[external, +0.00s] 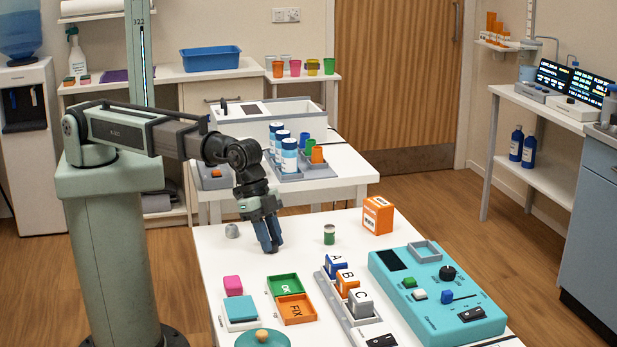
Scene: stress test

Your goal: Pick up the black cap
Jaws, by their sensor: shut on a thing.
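My gripper (270,246) points down over the white table, left of the small green jar (329,235). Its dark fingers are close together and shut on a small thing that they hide. I cannot make out a black cap anywhere on the table, and I cannot tell whether the held thing is it. The fingertips are at or just above the table top; the exact gap is unclear.
A small grey piece (232,230) lies left of my gripper. In front are a pink block (232,283), green tray (283,285) and orange tray (296,309). The lettered block rack (334,297), teal control box (412,290) and orange box (377,215) stand to the right.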

